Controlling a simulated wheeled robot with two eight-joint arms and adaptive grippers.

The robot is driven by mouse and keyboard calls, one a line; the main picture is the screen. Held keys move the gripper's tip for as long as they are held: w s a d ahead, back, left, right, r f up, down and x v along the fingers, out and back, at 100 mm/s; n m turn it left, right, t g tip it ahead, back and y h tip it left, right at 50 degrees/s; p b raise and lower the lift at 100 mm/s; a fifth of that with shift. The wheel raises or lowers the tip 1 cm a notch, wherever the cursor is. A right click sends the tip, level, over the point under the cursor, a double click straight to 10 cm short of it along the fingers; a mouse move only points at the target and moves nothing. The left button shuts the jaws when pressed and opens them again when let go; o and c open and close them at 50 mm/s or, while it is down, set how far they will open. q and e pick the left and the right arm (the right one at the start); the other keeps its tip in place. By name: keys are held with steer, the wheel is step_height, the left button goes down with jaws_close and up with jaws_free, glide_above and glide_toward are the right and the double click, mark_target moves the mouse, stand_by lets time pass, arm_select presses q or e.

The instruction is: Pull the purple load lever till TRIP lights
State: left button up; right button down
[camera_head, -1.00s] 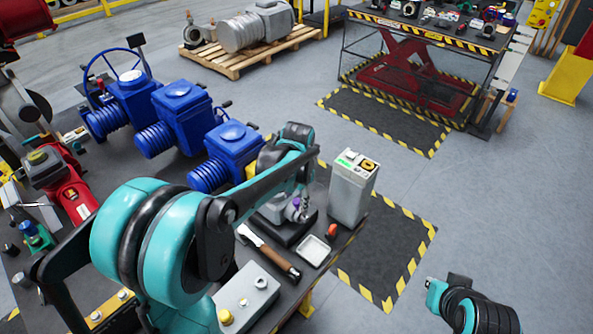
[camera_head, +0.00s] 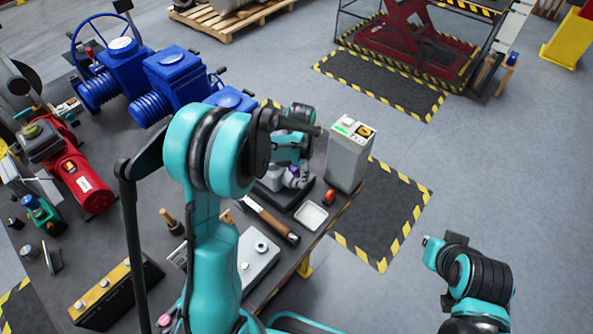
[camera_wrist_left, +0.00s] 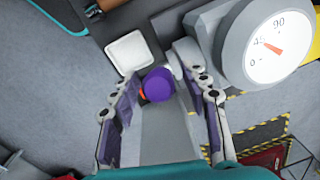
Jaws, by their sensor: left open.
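The purple knob of the load lever (camera_wrist_left: 158,84) shows in the left wrist view between the fingertips of my left gripper (camera_wrist_left: 167,90). The fingers stand apart on both sides, with gaps to the knob. A white round dial (camera_wrist_left: 273,46) marked 0, 45 and 90 has a red needle near 45. In the head view my left gripper (camera_head: 292,178) is small and partly hidden at the lever's stand (camera_head: 283,194), and only a bit of purple shows. A grey box (camera_head: 347,155) has a green lit panel on top; its lettering is too small to read.
A white tray (camera_head: 311,215), a red-orange item (camera_head: 329,197) and a wooden-handled tool (camera_head: 270,219) lie close to the lever's stand. Blue valve actuators (camera_head: 176,80) stand behind to the left. Open floor lies to the right.

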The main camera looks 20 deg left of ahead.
arm_select(q)
jaws_close()
steer(key=w+d+g+y+b, duration=0.2)
steer(key=w+g+b, duration=0.1)
steer(key=w+g, duration=0.2)
steer(key=shift+w+r, duration=0.2)
steer(key=shift+w, duration=0.25)
jaws_free()
steer(key=shift+d, duration=0.1)
steer(key=v, duration=1.2)
steer(key=shift+w, duration=0.2)
